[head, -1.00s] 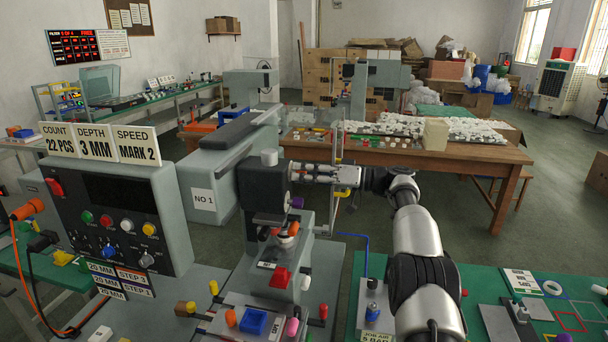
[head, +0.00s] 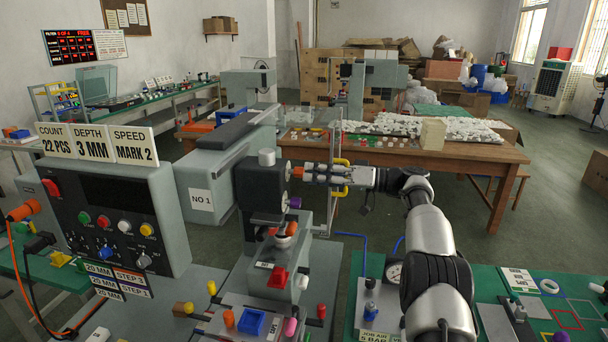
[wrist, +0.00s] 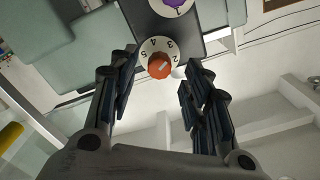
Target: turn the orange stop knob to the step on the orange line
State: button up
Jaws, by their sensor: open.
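The orange stop knob (wrist: 159,67) sits on a pale numbered dial on the dark printer head. Its pale pointer mark slants to the upper right in the wrist view; I cannot tell its exact number. In the head view the orange knob (head: 297,173) shows small on the head's right side. My gripper (head: 310,173) is open and empty to its right, pointing at it. In the wrist view its two fingers are spread on either side of the knob, apart from it. The label plate (head: 130,276) under the control panel has an orange line that appears to read STEP 3.
A purple knob (head: 295,202) is just below the orange one. A clear upright guard (head: 307,128) is behind my gripper. The control panel (head: 110,220) stands at left. A red block (head: 278,277) is below the head.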

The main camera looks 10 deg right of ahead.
jog(key=v, duration=0.3)
jog(key=shift+d, duration=0.15)
